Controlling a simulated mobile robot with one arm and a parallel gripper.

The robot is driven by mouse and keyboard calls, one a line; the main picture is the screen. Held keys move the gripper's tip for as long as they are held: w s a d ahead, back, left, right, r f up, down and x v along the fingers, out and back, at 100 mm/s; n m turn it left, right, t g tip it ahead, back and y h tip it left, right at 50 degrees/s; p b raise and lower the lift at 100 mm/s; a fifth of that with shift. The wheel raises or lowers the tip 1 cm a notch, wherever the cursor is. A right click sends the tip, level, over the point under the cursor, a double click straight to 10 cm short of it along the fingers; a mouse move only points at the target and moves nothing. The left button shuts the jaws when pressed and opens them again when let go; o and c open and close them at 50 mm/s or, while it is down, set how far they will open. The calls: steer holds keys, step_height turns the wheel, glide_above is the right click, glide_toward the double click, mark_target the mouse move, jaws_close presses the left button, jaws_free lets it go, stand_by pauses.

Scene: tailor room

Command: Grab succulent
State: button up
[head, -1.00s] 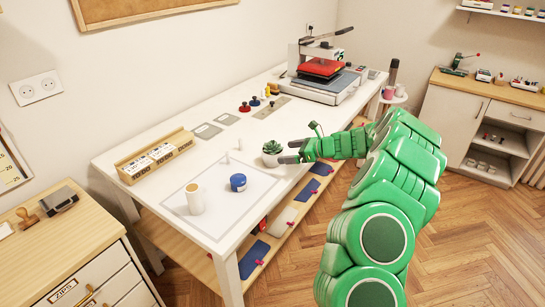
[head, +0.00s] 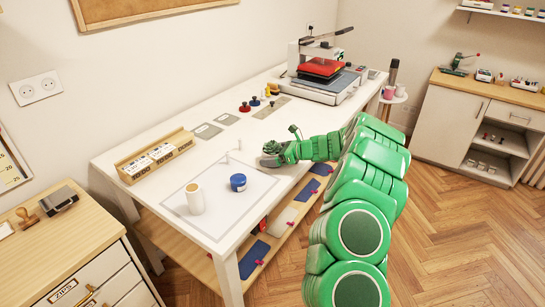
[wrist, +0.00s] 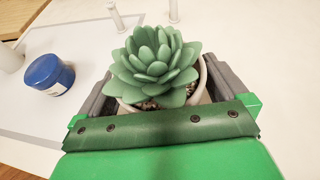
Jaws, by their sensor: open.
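The succulent (wrist: 155,62) is a green rosette in a pale round pot (wrist: 203,92). In the wrist view it stands upright between the two dark fingers of my gripper (wrist: 152,95), one on each side of the pot. The fingers are open around the pot; whether either touches it I cannot tell.
A blue jar (head: 238,182) and a cream cylinder (head: 194,198) stand on the outlined mat to the left. A wooden rack (head: 155,156) is at the table's left. Stamps and a heat press (head: 325,75) are farther back. The table's front edge is close to my arm.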

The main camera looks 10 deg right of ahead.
steer(key=shift+c, duration=0.3)
steer(key=c, duration=0.9)
steer(key=shift+c, duration=0.2)
steer(key=shift+r, duration=0.6)
steer(key=s+r, duration=1.2)
steer(key=s, duration=0.2)
steer(key=shift+a, duration=0.15)
